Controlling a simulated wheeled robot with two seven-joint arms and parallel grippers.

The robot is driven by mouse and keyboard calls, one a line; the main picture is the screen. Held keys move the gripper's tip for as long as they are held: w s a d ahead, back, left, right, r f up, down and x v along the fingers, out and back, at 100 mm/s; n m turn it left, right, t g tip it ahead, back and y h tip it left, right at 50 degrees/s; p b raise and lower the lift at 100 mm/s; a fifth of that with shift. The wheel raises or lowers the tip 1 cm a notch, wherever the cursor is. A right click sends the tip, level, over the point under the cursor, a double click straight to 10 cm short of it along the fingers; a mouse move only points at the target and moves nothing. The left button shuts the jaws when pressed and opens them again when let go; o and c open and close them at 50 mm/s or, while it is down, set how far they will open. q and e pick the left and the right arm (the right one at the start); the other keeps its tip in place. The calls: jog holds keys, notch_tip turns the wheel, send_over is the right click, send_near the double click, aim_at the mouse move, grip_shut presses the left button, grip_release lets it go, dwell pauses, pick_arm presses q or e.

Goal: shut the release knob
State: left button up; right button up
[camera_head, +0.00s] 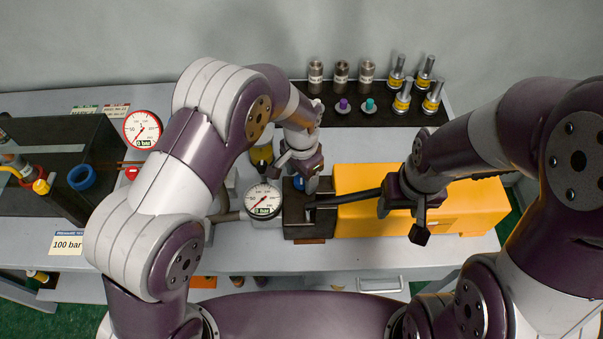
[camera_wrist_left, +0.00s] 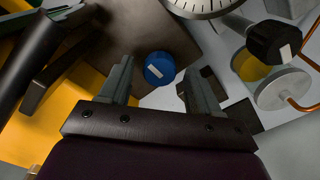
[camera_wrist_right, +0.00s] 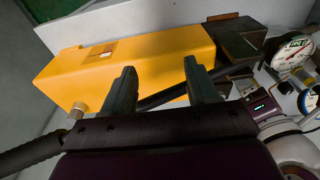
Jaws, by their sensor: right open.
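The round blue knob with a white mark, which looks like the release knob, shows in the left wrist view (camera_wrist_left: 159,68) by the dark pump block. In the head view only a bit of it (camera_head: 298,183) shows under my left gripper (camera_head: 297,174). My left gripper is open, pointing down at it. In the left wrist view the knob lies between the two fingers and a little beyond them, apparently not gripped. My right gripper (camera_head: 402,220) is open and empty above the yellow pump body (camera_head: 370,180), beside the long black lever (camera_head: 352,198).
A pressure gauge (camera_head: 263,201) stands left of the dark block (camera_head: 302,229). A black knob on a yellow part (camera_wrist_left: 275,42) is close to my left fingers. A red-rimmed gauge (camera_head: 142,129) is further left. Several metal fittings stand on a black mat (camera_head: 385,118) behind.

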pick_arm(q)
notch_tip(320, 180, up, 8)
jog(key=shift+r+b, duration=0.2)
jog(key=shift+b, duration=0.9)
notch_tip(320, 180, up, 4)
jog(key=p, duration=0.2)
send_over(301, 179)
jog(key=shift+r, duration=0.15)
jog(key=shift+b, duration=0.3)
